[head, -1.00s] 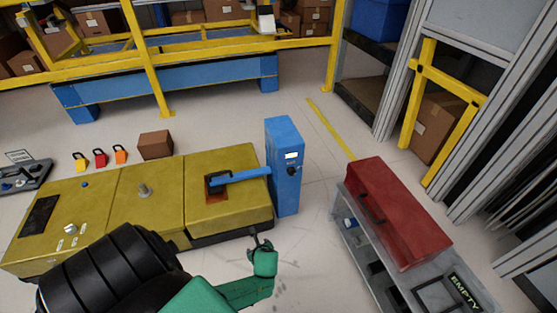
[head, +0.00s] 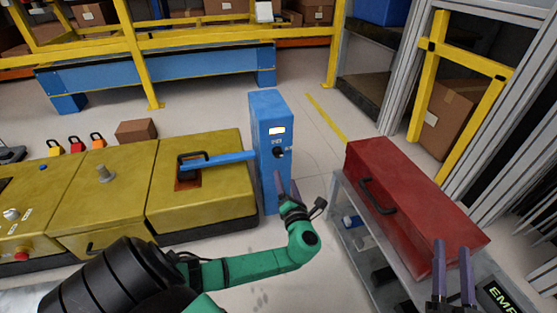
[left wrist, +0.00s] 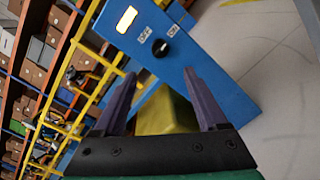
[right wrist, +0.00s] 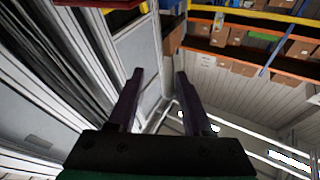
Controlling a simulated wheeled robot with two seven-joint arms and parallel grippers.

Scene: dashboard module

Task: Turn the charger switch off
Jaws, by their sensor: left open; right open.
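The blue charger (head: 268,178) stands upright at the end of the yellow machine, with a lit display near its top. Its black rotary switch (head: 278,153) is on the front face. In the left wrist view the switch (left wrist: 160,47) lies between the labels OFF and ON; its exact pointing is too small to tell. My left gripper (head: 282,184) is open and empty, just below the switch in the picture and apart from it. In the left wrist view its fingertips (left wrist: 160,76) straddle the line below the switch. My right gripper (head: 453,243) is open and empty, near the red toolbox.
A blue cable arm (head: 222,159) runs from the charger to the yellow machine (head: 105,190). A red toolbox (head: 410,195) sits on a grey cart (head: 345,205) at right. Padlocks and a brown box (head: 136,131) are behind the machine. Floor between charger and cart is clear.

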